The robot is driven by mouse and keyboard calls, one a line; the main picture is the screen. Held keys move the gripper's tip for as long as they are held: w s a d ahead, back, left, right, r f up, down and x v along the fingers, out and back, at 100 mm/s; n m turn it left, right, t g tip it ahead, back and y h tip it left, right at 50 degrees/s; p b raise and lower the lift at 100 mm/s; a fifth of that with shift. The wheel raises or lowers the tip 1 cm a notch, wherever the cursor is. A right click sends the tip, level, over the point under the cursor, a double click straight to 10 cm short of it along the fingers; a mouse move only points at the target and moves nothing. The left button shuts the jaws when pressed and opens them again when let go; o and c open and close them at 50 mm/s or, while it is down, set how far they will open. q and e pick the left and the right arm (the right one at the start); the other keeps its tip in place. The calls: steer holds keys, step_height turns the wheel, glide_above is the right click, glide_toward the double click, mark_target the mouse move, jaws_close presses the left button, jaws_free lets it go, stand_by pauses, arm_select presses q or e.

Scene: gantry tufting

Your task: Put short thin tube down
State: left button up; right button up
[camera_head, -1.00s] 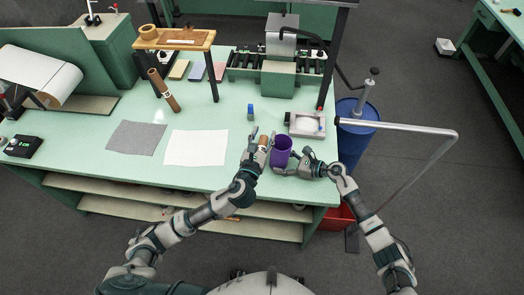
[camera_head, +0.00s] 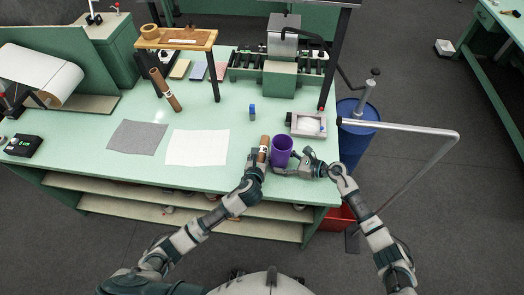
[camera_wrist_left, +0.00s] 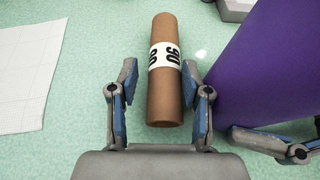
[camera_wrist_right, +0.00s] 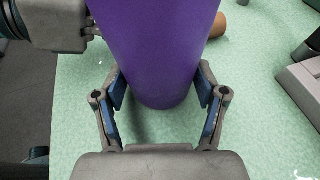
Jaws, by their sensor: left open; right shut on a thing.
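The short thin tube (camera_head: 265,143) is brown with a white label marked in black. In the left wrist view the tube (camera_wrist_left: 165,95) stands or lies on the green table between the fingers of my left gripper (camera_wrist_left: 160,105). That gripper is open, with gaps on both sides of the tube. In the head view my left gripper (camera_head: 256,162) is just left of a purple cup-like container (camera_head: 282,158). My right gripper (camera_wrist_right: 160,100) is shut on the purple container, which also fills the upper middle of the right wrist view (camera_wrist_right: 155,45).
A white sheet (camera_head: 197,148) and a grey sheet (camera_head: 136,137) lie to the left. A small blue object (camera_head: 252,111) stands behind. A tray with a white disc (camera_head: 307,123) is at the right, near the table edge.

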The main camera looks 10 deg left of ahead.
mark_target(262, 151)
arm_select(q)
steer(key=shift+x, duration=1.2)
steer(key=shift+w+d+f, duration=0.1)
steer(key=shift+w, duration=0.05)
steer(key=shift+d, duration=0.5)
steer(key=c, duration=0.8)
steer(key=shift+a, duration=0.25)
steer(key=shift+c, duration=0.6)
steer(key=shift+a, duration=0.25)
jaws_close()
step_height(262, 151, up, 18)
steer(key=shift+d, duration=0.25)
